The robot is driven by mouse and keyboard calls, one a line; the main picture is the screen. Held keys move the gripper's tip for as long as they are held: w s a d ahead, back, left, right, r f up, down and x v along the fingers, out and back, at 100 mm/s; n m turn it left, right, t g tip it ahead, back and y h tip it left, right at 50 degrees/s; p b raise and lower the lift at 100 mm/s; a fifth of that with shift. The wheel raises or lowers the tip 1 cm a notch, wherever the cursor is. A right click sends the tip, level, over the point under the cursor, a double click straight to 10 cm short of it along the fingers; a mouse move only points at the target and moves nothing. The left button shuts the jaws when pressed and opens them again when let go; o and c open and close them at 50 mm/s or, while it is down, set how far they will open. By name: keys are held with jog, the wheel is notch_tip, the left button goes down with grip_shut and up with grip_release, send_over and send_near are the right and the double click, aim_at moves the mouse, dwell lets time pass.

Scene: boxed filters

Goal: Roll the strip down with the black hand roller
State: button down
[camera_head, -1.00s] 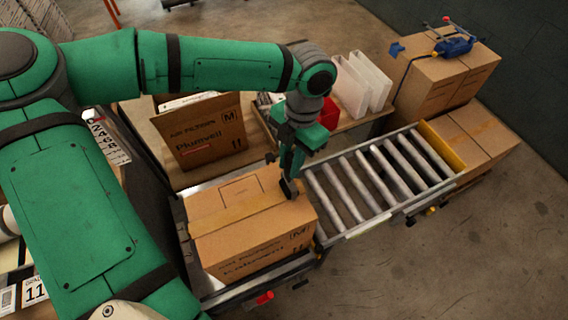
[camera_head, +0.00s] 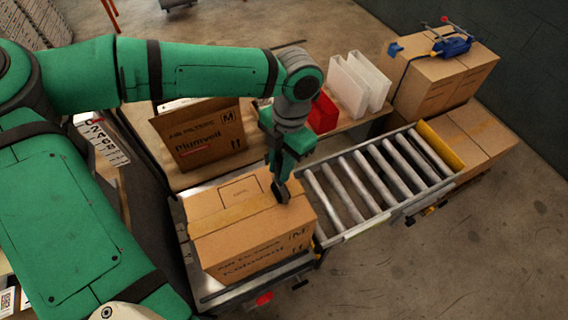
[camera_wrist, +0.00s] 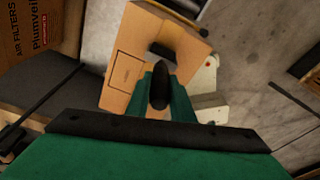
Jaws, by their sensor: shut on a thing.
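A closed cardboard carton (camera_head: 240,258) lies on the packing bench with a tan strip (camera_head: 228,215) running across its top; the carton also shows in the wrist view (camera_wrist: 125,45). My gripper (camera_head: 279,180) is at the right end of the strip, pointing down. It is shut on the black hand roller (camera_head: 281,193), whose lower end is at the carton's top near its right edge. Whether the roller touches the strip is hard to tell. In the wrist view the dark roller (camera_wrist: 159,88) stands between the green fingers and hides part of the carton.
A roller conveyor (camera_head: 372,180) adjoins the carton on the right. Behind stand an open Plumveil carton (camera_head: 200,140), a red bin (camera_head: 322,113) and white filter panels (camera_head: 358,85). Stacked cartons (camera_head: 440,80) with a blue tool (camera_head: 455,46) stand at the back right.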

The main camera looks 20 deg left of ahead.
jog(key=s+a, duration=0.9)
jog(key=s, duration=0.2)
jog(key=shift+s+a, duration=0.15)
jog(key=shift+a, duration=0.1)
dwell(1.6)
jog(key=shift+a, duration=0.1)
jog(key=s+a, duration=0.5)
jog(key=s, duration=0.1)
jog(key=shift+s+a, duration=0.3)
jog(key=shift+s, duration=0.05)
dwell(0.9)
